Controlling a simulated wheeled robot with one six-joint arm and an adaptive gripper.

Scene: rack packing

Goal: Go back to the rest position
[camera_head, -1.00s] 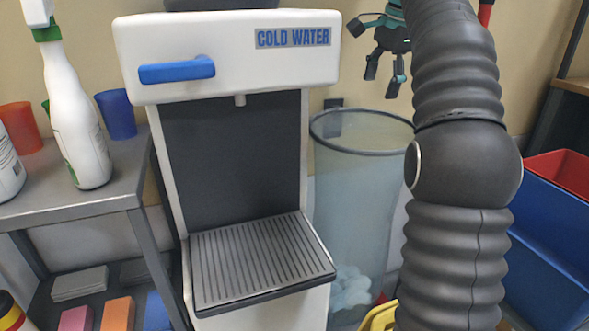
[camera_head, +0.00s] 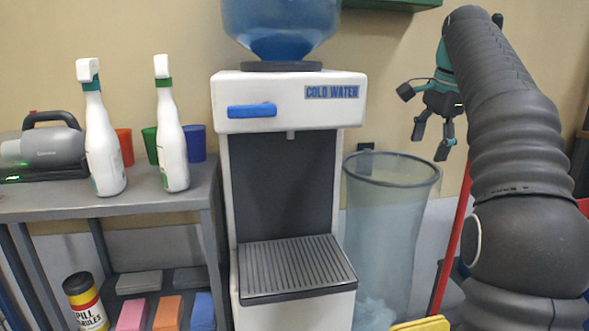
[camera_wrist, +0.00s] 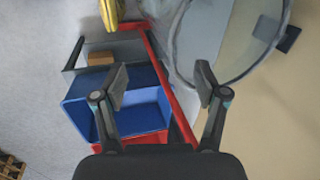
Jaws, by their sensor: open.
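My gripper (camera_head: 433,140) hangs at the right of the head view, in front of the wall and above the rim of the clear bin. Its fingers point down, are spread apart and hold nothing. In the wrist view my gripper (camera_wrist: 161,91) shows two separate fingers with nothing between them. The floor, a blue crate and the bin lie below it. My dark arm covers the right side of the head view.
A cold water dispenser (camera_head: 290,85) stands mid-view. A shelf (camera_head: 110,204) with two spray bottles is at left. The clear bin (camera_head: 385,240) stands right of the dispenser. The wrist view shows a blue crate (camera_wrist: 150,108) and a red bar (camera_wrist: 165,80).

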